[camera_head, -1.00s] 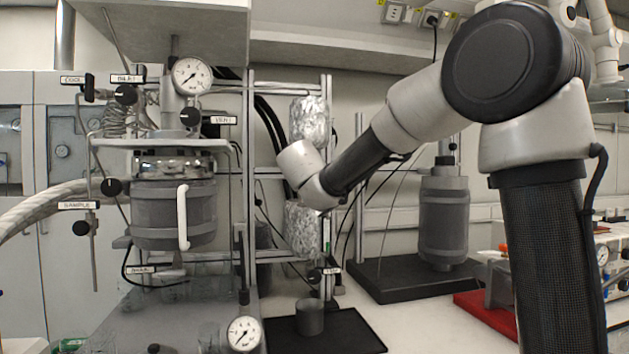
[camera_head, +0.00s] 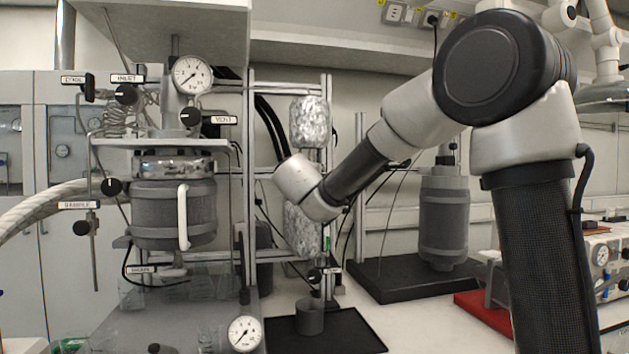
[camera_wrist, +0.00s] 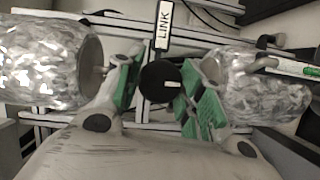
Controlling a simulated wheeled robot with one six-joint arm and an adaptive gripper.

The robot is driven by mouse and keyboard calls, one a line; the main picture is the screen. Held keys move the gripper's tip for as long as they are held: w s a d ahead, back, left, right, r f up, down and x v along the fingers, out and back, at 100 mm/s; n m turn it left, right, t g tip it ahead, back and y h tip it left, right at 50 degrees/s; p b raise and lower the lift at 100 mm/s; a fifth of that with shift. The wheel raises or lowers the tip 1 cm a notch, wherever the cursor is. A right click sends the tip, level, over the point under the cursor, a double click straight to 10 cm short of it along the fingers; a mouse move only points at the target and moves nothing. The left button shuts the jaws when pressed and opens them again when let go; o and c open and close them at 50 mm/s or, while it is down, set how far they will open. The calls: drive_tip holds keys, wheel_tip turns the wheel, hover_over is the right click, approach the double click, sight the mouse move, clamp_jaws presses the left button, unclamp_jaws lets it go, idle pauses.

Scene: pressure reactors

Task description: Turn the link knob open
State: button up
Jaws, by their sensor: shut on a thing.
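The link knob (camera_wrist: 160,82) is round and black with a short white mark, below a white label (camera_wrist: 163,25) that reads LINK. My gripper (camera_wrist: 161,88) has a green-padded finger on each side of the knob and is shut on it. The fingers look tilted, the left one higher than the right. In the head view my arm's pale wrist end is in front of the frame between two foil-wrapped cylinders, and it hides the knob and my fingers.
Foil-wrapped cylinders flank my fingers closely, left (camera_wrist: 45,62) and right (camera_wrist: 262,88). The reactor vessel (camera_head: 160,213) with gauge and labelled valves stands left. A grey cup (camera_head: 309,317) sits on a black tray (camera_head: 350,333) below. A grey cylinder (camera_head: 444,215) stands right.

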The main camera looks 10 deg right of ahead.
drive_tip(key=o, duration=1)
drive_tip(key=v, duration=1.2)
